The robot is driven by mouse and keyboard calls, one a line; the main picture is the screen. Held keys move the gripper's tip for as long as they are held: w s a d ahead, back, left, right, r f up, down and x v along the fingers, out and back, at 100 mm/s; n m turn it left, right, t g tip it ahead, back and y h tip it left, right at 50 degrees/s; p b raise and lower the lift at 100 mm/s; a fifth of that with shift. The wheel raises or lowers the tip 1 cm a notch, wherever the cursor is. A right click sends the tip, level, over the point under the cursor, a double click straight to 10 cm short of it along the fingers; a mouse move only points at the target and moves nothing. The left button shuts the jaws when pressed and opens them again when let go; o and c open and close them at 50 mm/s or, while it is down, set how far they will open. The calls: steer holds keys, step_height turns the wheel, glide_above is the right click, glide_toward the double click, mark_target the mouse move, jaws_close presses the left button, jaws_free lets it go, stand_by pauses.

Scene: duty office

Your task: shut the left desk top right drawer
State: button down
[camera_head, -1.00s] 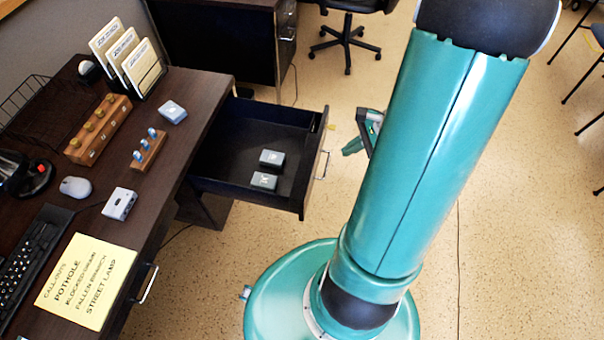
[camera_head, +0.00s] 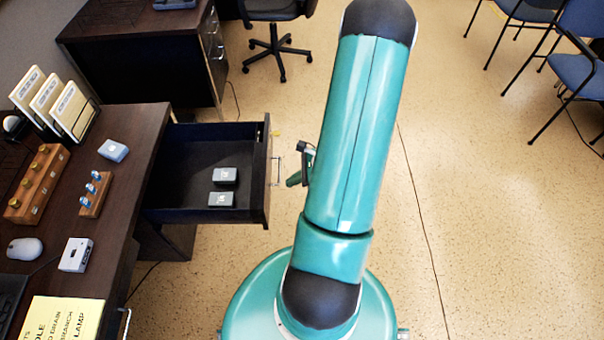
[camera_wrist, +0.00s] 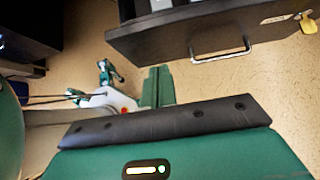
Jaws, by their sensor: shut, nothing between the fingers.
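The dark drawer (camera_head: 200,143) of the left desk (camera_head: 140,125) is pulled out to the right, with two small grey boxes (camera_head: 222,188) inside. Its front carries a metal bar handle (camera_head: 278,170), which also shows in the wrist view (camera_wrist: 222,55). My gripper (camera_head: 294,180) is just right of the handle, partly hidden by my arm. In the wrist view its green fingers (camera_wrist: 158,87) are together, empty, below and left of the handle, and appear apart from it.
The desk top holds wooden stands (camera_head: 38,185), a mouse (camera_head: 25,248), card files (camera_head: 55,104) and a yellow sheet (camera_head: 62,318). A second desk (camera_head: 130,25) and an office chair (camera_head: 272,40) stand behind. Blue chairs (camera_head: 580,65) are at far right. Floor between is clear.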

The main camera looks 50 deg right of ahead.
mark_target(266, 188)
steer(key=w+a, duration=0.1)
steer(key=w+a+f, duration=0.1)
steer(key=w, duration=0.1)
steer(key=w+a, duration=0.1)
steer(key=shift+w+a+f, duration=0.2)
steer(key=shift+w+f, duration=0.05)
steer(key=shift+f, duration=0.05)
steer(key=shift+a, duration=0.1)
steer(key=shift+w, duration=0.15)
